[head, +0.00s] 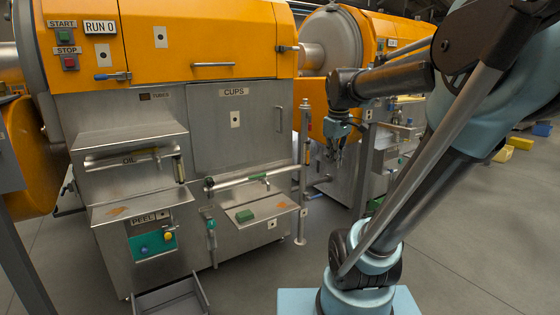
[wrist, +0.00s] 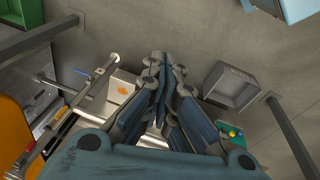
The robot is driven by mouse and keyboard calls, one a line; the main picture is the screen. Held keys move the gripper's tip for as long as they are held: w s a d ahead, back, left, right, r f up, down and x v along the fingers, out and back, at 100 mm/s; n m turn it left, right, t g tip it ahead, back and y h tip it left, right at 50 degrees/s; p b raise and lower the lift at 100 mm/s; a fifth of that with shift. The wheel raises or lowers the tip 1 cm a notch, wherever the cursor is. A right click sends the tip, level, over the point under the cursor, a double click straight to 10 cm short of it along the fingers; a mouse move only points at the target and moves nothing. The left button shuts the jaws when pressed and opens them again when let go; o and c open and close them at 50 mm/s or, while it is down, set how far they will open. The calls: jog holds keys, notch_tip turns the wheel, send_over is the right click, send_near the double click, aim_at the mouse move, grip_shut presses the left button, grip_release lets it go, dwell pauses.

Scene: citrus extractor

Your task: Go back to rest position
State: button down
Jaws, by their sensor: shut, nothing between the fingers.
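My gripper (head: 337,143) hangs at the end of my arm, right of centre in the head view, in front of the gap beside the orange and steel citrus extractor (head: 200,118). In the wrist view my gripper (wrist: 163,62) points down over the floor, with its fingers closed together and nothing held. It looks apart from the machine. The extractor has a CUPS door (head: 234,128) that is shut, and START (head: 64,36) and STOP (head: 70,62) buttons at its upper left.
A grey open tray (head: 172,300) lies low in front; the wrist view shows a similar tray (wrist: 232,86). Yellow bins (head: 520,143) stand far right. Grey floor (head: 255,278) is clear in front.

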jog(key=s+f+m, duration=0.7)
jog(key=s+f, duration=0.9)
jog(key=f, duration=0.1)
jog(key=shift+d+m, duration=0.3)
jog(key=shift+d, duration=0.15)
